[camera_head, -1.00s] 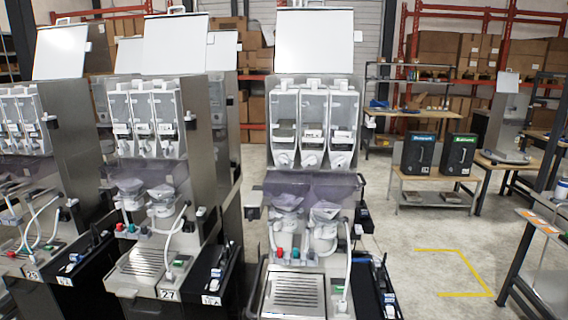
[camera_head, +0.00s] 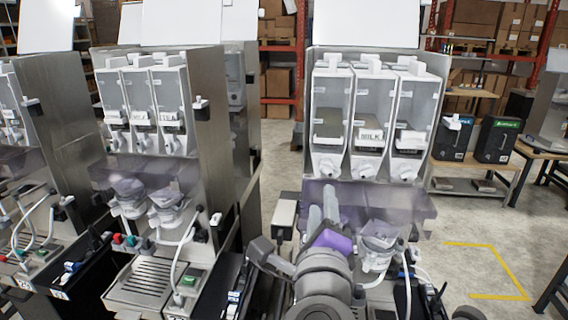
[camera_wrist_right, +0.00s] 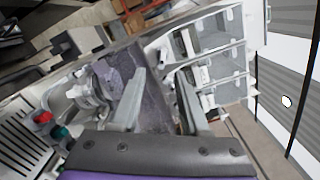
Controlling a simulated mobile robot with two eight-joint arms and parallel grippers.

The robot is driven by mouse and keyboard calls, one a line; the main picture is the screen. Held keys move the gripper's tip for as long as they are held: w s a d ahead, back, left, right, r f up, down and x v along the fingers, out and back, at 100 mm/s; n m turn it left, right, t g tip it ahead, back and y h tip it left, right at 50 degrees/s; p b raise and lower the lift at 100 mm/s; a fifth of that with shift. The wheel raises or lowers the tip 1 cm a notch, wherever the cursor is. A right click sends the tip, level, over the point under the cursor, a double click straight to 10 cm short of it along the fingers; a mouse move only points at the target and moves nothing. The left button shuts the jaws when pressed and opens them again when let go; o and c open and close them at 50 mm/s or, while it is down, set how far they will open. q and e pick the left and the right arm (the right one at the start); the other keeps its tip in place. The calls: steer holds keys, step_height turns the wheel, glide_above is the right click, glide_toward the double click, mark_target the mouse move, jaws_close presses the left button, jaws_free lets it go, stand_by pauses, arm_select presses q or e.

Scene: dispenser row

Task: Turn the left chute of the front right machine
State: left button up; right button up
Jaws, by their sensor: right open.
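The front right machine (camera_head: 440,95) shows three clear canisters side by side, the middle one labelled MILK. Each has a white chute at its bottom front. The left chute (camera_head: 327,166) is in plain view in the head view. My right gripper (camera_head: 322,215) is in front of this machine, below the left chute, over the purple translucent panel (camera_head: 405,200), and apart from the chute. In the right wrist view the two fingers (camera_wrist_right: 160,75) are spread, with nothing held between them. The canisters (camera_wrist_right: 215,65) lie beyond the fingertips there, turned sideways. My left gripper is out of view.
Another machine (camera_head: 205,85) stands to the left, with a narrow gap between. My right arm hides much of the front right machine's lower part. Black boxes (camera_head: 497,140) stand on a table behind at the right. The floor at right is free, with yellow markings (camera_head: 480,250).

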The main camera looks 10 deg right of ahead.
mark_target(326, 172)
steer(key=shift+m+h, duration=0.5)
steer(key=shift+m, duration=0.1)
steer(key=p+x, duration=0.1)
steer(key=x, duration=0.9)
steer(key=shift+w+d, duration=0.1)
steer(key=shift+d, duration=0.15)
jaws_close()
